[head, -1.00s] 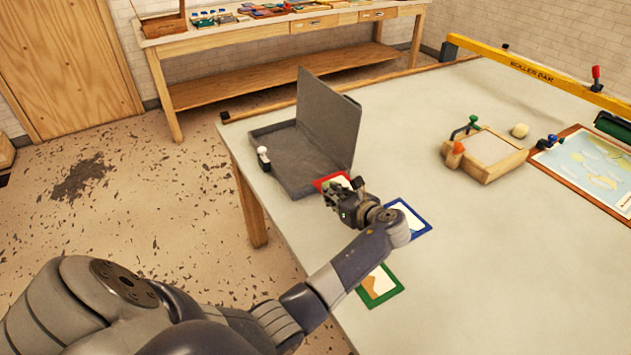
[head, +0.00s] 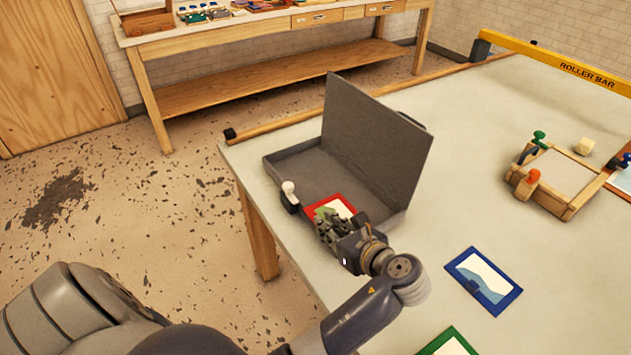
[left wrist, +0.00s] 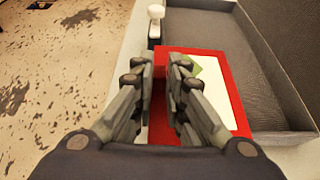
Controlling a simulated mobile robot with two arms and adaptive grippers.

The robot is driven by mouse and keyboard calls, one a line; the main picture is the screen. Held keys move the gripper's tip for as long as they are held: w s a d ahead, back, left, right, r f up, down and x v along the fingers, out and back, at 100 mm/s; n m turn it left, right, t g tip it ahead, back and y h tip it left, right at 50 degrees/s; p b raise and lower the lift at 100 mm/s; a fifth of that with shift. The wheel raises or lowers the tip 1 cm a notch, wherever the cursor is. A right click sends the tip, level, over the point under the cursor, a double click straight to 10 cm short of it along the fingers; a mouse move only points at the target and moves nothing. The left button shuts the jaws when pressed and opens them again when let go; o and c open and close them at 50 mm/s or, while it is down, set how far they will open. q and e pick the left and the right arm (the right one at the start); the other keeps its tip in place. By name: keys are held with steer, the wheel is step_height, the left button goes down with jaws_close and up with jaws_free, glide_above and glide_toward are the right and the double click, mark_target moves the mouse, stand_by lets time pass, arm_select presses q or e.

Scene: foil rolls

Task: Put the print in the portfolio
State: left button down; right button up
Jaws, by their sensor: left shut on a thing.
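The red-framed print (head: 337,203) is held at the front of the open grey portfolio (head: 375,145), whose lid stands up. The print overlaps the case's front edge; I cannot tell its height above the case. My left gripper (head: 325,220) is shut on the print's left part. In the left wrist view the gripper's fingers (left wrist: 163,68) close on the red frame, and the print (left wrist: 222,85) covers part of the portfolio's front wall (left wrist: 283,137). My right gripper is not in view.
A white-knobbed clamp (head: 289,192) stands at the portfolio's left front side. A blue-framed print (head: 484,280) and a green-framed print (head: 449,344) lie to the right. A wooden tray (head: 560,175) and a yellow roller bar (head: 570,65) are farther right. The table between is clear.

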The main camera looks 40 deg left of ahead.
mark_target(324, 210)
arm_select(q)
steer(key=shift+w+a, duration=0.1)
steer(key=shift+a, duration=0.15)
steer(key=w+a, duration=0.5)
steer(key=shift+w+f, duration=0.15)
steer(key=shift+w, duration=0.2)
steer(key=w+a, duration=0.3)
steer(key=w+a+f, duration=0.1)
steer(key=w, duration=0.1)
steer(key=shift+w+a, duration=0.15)
steer(key=shift+a, duration=0.2)
steer(key=shift+w+a, duration=0.15)
steer(key=shift+w, duration=0.05)
steer(key=shift+f, duration=1.8)
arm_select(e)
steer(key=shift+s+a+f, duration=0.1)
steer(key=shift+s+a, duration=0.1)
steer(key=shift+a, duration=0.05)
arm_select(q)
steer(key=c, duration=1.6)
jaws_free()
steer(key=shift+f, duration=0.1)
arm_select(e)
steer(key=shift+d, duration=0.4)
